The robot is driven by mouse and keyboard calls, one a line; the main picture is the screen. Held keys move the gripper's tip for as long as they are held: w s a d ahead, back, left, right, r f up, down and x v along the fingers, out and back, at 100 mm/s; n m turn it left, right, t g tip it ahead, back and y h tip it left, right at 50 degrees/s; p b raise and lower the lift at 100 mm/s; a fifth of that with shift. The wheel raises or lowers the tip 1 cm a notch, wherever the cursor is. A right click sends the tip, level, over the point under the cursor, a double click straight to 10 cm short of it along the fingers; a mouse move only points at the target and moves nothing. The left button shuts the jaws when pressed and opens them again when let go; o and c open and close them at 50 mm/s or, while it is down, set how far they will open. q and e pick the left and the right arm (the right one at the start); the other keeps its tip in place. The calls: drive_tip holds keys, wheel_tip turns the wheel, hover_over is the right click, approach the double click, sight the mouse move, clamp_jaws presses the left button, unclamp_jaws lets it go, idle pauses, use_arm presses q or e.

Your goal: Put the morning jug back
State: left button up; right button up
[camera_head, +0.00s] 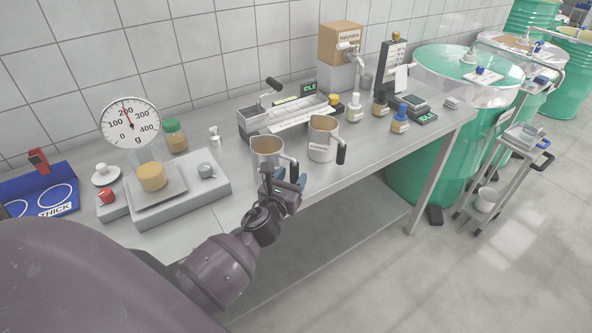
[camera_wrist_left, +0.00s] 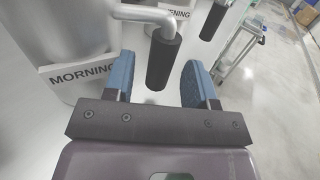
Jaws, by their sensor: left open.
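The morning jug, a metal jug with a black handle grip (camera_head: 267,147), stands on the bench near its front edge. Its label "MORNING" (camera_wrist_left: 82,75) reads in the left wrist view. My left gripper (camera_head: 289,179) is open at the handle side of this jug. In the left wrist view the black handle grip (camera_wrist_left: 163,58) lies between the two blue fingers (camera_wrist_left: 158,82), with gaps on both sides. A second jug (camera_head: 322,137) stands just right of it; its label shows only the ending "ENING" (camera_wrist_left: 176,13). My right gripper is not seen.
A scale platform (camera_head: 209,187) with a beaker and dial stands left of the jugs. A long metal tray device (camera_head: 285,117) lies behind them. Bottles (camera_head: 355,107) stand to the right. Green drums (camera_head: 425,155) and a trolley (camera_head: 517,142) stand beyond the bench's right end.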

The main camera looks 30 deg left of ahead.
use_arm(q)
drive_tip(key=s+d, duration=0.1)
drive_tip(key=s, duration=0.7)
drive_tip(key=shift+d, duration=0.3)
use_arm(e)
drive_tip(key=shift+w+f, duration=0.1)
